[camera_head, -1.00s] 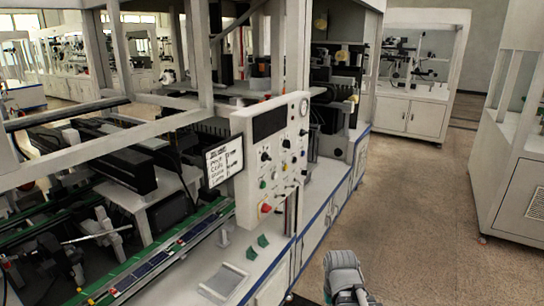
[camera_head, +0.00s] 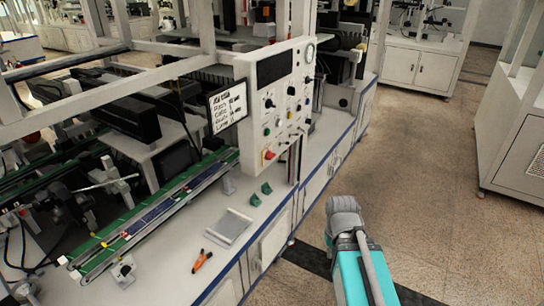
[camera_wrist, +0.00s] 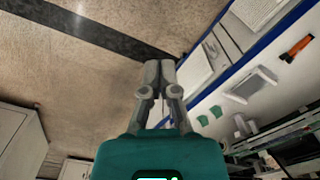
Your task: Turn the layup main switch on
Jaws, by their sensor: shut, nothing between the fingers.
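The control panel (camera_head: 282,105) is a pale upright box on the machine's front edge. It carries a dark display, a round gauge, several small knobs and buttons, and a red-orange knob (camera_head: 269,155) at its lower left. Which knob is the main switch, and how it is set, I cannot tell at this size. My gripper shows in the wrist view (camera_wrist: 160,68) with its fingers together and nothing between them, above the floor beside the bench.
A screen (camera_head: 227,107) stands left of the panel. A green-edged conveyor (camera_head: 150,215), a flat grey tray (camera_head: 230,227), two small green pieces and an orange-handled tool (camera_head: 202,260) are on the bench. The floor (camera_head: 430,190) to the right is open.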

